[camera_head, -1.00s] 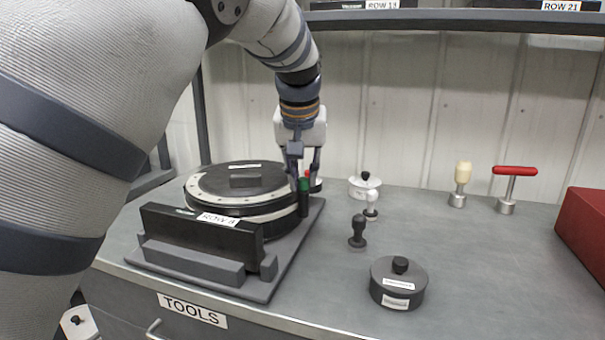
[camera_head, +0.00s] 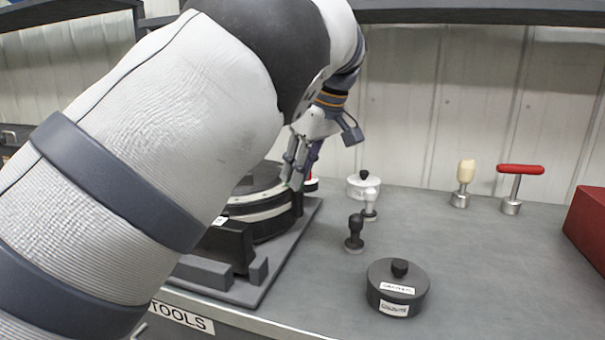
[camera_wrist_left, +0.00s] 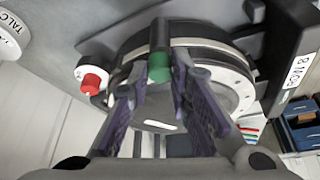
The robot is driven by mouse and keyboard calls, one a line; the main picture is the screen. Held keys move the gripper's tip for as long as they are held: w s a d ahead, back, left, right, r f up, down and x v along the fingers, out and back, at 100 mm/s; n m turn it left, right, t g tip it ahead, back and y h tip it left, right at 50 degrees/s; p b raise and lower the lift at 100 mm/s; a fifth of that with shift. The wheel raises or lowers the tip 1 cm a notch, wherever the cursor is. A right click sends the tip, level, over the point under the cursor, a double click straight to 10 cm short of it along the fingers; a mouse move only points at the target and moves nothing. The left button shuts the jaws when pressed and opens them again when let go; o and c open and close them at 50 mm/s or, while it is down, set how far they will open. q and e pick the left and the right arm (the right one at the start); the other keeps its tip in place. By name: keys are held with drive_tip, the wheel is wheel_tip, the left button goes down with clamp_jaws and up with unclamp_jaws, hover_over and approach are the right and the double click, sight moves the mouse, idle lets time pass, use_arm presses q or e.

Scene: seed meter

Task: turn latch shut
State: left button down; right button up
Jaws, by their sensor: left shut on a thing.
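The seed meter (camera_head: 262,221), a round black housing with a pale ring, sits on a grey base plate (camera_head: 262,291) at the left of the bench. It also shows in the left wrist view (camera_wrist_left: 205,54). At its rim is a latch with a green end (camera_wrist_left: 159,67). My left gripper (camera_head: 294,180) is shut on this latch, and in the left wrist view its fingers (camera_wrist_left: 158,84) stand on both sides of it. My left arm hides much of the meter in the head view. My right gripper is out of view.
A black tamper (camera_head: 354,233), a white tamper (camera_head: 370,203), a dark lidded pot (camera_head: 397,289) and a red T-handle tool (camera_head: 514,188) stand on the bench. The bench's right middle is clear.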

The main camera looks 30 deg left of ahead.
use_arm(q)
drive_tip(key=shift+w+n+g+b, duration=0.1)
drive_tip(key=shift+n+g+b, duration=0.45)
drive_tip(key=shift+n, duration=0.95)
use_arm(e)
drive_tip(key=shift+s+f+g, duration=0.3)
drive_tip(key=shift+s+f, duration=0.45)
use_arm(q)
drive_tip(key=c, duration=1.5)
unclamp_jaws()
drive_tip(key=shift+o, duration=0.2)
